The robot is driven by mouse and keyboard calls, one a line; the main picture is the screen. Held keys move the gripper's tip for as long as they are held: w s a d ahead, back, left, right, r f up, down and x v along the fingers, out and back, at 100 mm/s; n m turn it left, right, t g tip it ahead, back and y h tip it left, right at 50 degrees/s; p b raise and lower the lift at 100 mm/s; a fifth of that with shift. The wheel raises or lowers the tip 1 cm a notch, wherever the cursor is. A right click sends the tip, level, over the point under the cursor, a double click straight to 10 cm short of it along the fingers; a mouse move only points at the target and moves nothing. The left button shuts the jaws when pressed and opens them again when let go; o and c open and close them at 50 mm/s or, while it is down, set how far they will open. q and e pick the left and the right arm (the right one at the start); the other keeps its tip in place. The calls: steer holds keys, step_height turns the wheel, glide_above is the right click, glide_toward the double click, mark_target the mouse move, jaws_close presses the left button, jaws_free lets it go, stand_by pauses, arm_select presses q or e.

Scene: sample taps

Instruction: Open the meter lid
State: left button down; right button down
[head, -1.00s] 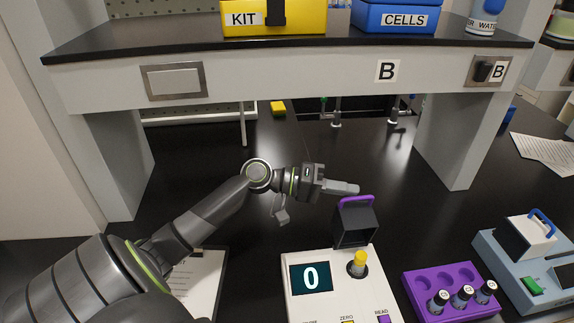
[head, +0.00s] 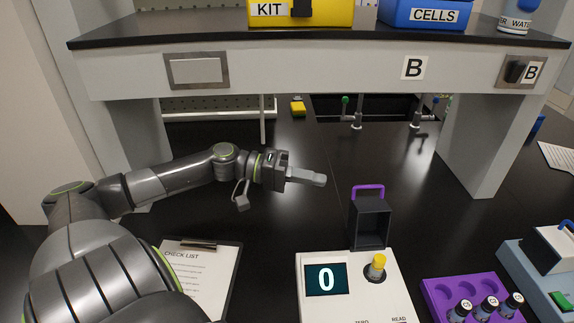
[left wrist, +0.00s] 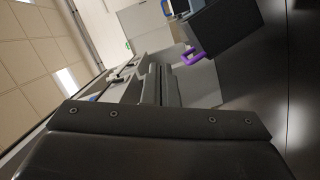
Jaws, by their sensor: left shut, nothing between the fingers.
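The white meter (head: 349,279) stands on the black bench, its display reading 0. Its dark lid (head: 371,222) stands raised, swung up at the back of the meter, with a purple handle (head: 367,188) on top. A yellow-capped vial (head: 377,265) sits in the uncovered well in front of the lid. My left gripper (head: 322,180) is shut and empty, to the left of the handle and apart from it. The left wrist view shows the lid (left wrist: 228,27) and its purple handle (left wrist: 192,56) beyond the fingers (left wrist: 168,82). My right gripper is not in view.
A purple rack (head: 433,291) with several vials is right of the meter, and a blue-grey device (head: 535,272) is farther right. A check list clipboard (head: 204,277) lies to the left. A shelf (head: 330,75) spans overhead.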

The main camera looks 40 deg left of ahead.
arm_select(q)
steer(key=p+v, duration=0.3)
steer(key=v, duration=0.2)
steer(key=shift+s+a, duration=0.15)
